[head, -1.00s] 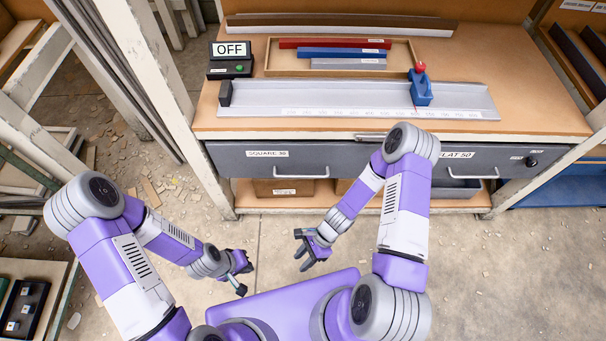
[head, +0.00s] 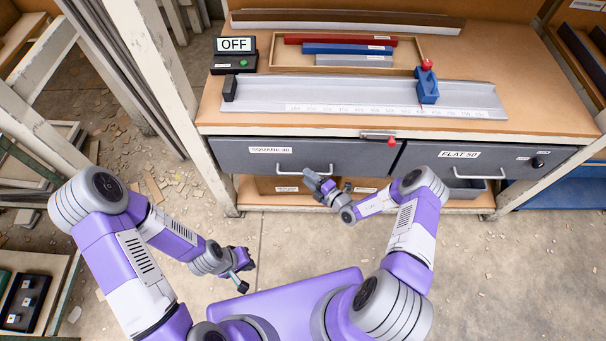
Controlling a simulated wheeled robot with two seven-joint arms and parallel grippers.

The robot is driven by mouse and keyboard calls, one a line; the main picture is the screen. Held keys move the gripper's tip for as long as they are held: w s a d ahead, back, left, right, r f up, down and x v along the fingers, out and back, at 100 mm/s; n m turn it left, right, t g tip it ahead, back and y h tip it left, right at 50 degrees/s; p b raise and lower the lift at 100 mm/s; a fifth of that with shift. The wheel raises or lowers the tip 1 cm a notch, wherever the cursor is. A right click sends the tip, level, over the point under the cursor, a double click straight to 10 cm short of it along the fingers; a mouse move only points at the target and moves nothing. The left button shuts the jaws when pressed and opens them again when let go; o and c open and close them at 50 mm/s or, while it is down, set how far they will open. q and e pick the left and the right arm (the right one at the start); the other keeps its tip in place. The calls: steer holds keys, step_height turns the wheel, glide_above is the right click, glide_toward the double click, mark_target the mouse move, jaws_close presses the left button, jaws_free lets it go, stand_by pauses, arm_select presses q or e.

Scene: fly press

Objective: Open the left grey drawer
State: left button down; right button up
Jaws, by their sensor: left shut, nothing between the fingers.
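The left grey drawer (head: 230,160), labelled "SQUARE 30", sits shut under the bench top. Its pale bar handle (head: 290,174) is on the front, and its right end is close to my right gripper (head: 314,180). The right fingertips lie at or just below the handle; I cannot tell if they touch it, nor whether they are open or shut. My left gripper (head: 243,284) is shut and empty, low over the floor at the left, well away from the drawer.
The right grey drawer (head: 500,160), labelled "FLAT 50", is shut beside it. A metal bar with a red knob (head: 391,142) sits at the top edge between the drawers. A white post (head: 165,100) stands left of the bench. Boxes sit on the shelf below.

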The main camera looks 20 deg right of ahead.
steer(key=shift+b+x, duration=0.3)
steer(key=shift+x, duration=1.4)
steer(key=shift+a, duration=0.1)
steer(key=shift+c, duration=0.2)
jaws_close()
